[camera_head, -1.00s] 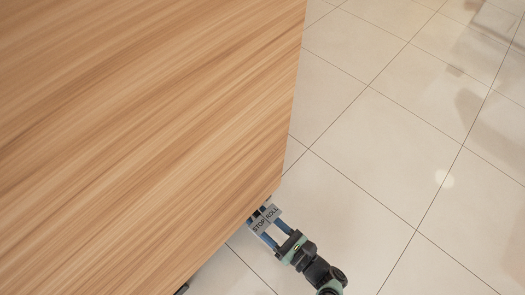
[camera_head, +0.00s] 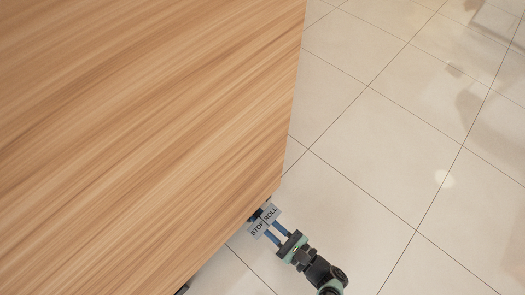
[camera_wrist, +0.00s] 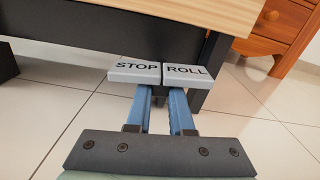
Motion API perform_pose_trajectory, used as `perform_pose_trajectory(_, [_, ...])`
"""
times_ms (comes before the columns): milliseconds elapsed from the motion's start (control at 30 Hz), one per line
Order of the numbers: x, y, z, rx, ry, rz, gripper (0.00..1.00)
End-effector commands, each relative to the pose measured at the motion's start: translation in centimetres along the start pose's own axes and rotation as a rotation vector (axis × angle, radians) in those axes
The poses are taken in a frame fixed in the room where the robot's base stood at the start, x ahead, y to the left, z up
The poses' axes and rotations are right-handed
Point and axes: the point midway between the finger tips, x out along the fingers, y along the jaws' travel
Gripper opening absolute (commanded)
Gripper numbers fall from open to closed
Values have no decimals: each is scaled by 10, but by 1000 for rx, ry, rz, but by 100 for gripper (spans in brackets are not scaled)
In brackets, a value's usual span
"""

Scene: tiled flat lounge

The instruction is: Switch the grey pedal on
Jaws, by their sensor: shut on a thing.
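The grey pedal (camera_head: 265,219) shows at the lower corner of the wooden panel in the head view. In the wrist view the pedal (camera_wrist: 136,73) has two light grey plates side by side, STOP on the left and ROLL on the right. The plates look roughly level with each other. My gripper (camera_head: 269,230) reaches it from the lower right. In the wrist view the two blue fingers of my gripper (camera_wrist: 166,92) run up to the pedal near the seam between the plates. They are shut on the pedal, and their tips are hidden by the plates.
A large wooden top (camera_head: 140,120) fills the left of the head view, above the pedal. A dark leg (camera_wrist: 211,70) stands just behind the pedal. A brown drawer cabinet (camera_wrist: 278,30) stands at the back right. The tiled floor (camera_head: 390,140) to the right is clear.

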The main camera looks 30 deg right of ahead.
Motion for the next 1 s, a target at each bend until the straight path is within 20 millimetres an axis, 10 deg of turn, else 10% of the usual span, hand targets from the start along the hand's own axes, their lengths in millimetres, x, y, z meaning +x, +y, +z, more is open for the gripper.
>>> perform_pose_trajectory(500, [0, 0, 0, -131, -1, 0, 0])
perform_pose_trajectory(533, [0, 0, 0, -131, -1, 0, 22])
perform_pose_trajectory(700, [0, -1, 0, -130, 0, 0, 50])
perform_pose_trajectory(1000, [0, -1, 0, -129, 0, 0, 50])
